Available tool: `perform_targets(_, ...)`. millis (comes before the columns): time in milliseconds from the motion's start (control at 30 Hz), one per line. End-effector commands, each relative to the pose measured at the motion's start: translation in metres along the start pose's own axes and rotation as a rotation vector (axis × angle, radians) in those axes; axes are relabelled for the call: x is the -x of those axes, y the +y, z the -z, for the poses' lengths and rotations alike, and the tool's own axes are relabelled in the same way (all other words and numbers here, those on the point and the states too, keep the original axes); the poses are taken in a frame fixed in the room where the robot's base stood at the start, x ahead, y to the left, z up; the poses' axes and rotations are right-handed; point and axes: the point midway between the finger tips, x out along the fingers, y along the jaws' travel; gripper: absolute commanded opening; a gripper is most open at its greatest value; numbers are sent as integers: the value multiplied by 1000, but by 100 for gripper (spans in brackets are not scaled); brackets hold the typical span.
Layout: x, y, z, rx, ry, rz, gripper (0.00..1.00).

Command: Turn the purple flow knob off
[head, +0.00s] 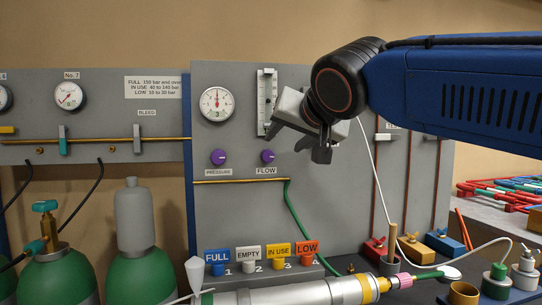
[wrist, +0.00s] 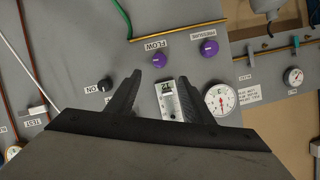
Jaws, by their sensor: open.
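The purple flow knob (head: 267,156) sits on the grey upright panel, above the FLOW label. In the wrist view the flow knob (wrist: 160,61) lies just beyond the fingertips, roughly in line with the gap between them. It bears a small pale mark, too small to read its setting surely. My gripper (head: 297,144) is open and empty, up and to the right of the knob in the head view. Its two dark fingers (wrist: 160,76) are spread in the wrist view, and neither appears to touch the knob.
A similar purple pressure knob (head: 218,157) is left of the flow knob. A round gauge (head: 216,104) and a flow tube (head: 265,95) are above. A brass pipe (head: 240,181) and green hose (head: 296,215) run below. Status tags (head: 248,254) and green cylinders (head: 140,270) stand lower.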

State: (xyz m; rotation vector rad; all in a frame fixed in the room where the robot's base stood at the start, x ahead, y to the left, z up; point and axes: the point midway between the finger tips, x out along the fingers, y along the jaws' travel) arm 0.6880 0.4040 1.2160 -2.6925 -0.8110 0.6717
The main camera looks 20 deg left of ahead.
Motion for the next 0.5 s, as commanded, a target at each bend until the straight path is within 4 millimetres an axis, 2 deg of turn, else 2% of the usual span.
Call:
perform_targets(33, -11, 0, -1, 1, -2, -2, 47)
perform_targets(500, -94, 1, -1, 1, -2, -3, 47)
